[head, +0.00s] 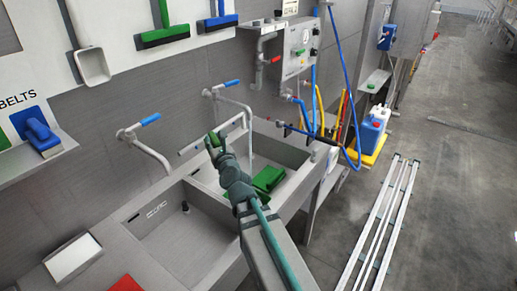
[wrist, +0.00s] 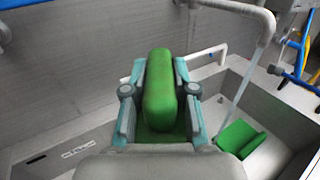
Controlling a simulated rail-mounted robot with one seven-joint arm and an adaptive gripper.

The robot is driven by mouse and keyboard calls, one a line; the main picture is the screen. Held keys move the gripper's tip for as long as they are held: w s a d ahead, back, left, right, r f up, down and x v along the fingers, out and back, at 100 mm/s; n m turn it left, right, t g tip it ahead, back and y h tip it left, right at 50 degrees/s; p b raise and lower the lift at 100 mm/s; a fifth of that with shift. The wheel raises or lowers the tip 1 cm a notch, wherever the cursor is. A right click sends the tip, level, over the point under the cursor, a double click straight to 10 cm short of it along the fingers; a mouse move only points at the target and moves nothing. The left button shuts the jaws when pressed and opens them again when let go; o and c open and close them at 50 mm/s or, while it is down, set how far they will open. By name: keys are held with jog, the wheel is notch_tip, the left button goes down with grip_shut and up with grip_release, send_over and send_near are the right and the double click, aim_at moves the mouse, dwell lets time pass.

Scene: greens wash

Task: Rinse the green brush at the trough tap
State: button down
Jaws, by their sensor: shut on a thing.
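My gripper (head: 214,142) is shut on the green brush (wrist: 160,95), with a finger on each side of its upright green handle. A wider green part shows below the handle in the wrist view; its underside is hidden. The brush is held above the trough (head: 303,157), near its back wall. One blue-handled tap (head: 232,84) has a curved spout just right of my gripper; the spout also shows in the wrist view (wrist: 268,22), right of the brush and apart from it. A second blue-handled tap (head: 149,120) is to the left.
Another green object (head: 268,179) lies in the right basin. A white bar (wrist: 208,55) runs behind the brush. A blue brush (head: 42,138) sits on the left wall shelf. Blue hoses and a control box (head: 298,48) are to the right. The left basin looks mostly clear.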

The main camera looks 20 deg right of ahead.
jog(key=shift+a, duration=0.15)
jog(key=shift+s+a+p, duration=0.25)
jog(key=shift+a+p, duration=0.15)
jog(key=shift+p, duration=0.15)
jog(key=shift+a+f+b, duration=0.15)
jog(key=shift+a+b, duration=0.1)
jog(key=shift+b, duration=0.15)
dwell(2.4)
jog(key=shift+d+b, duration=0.25)
jog(key=shift+b, duration=1.85)
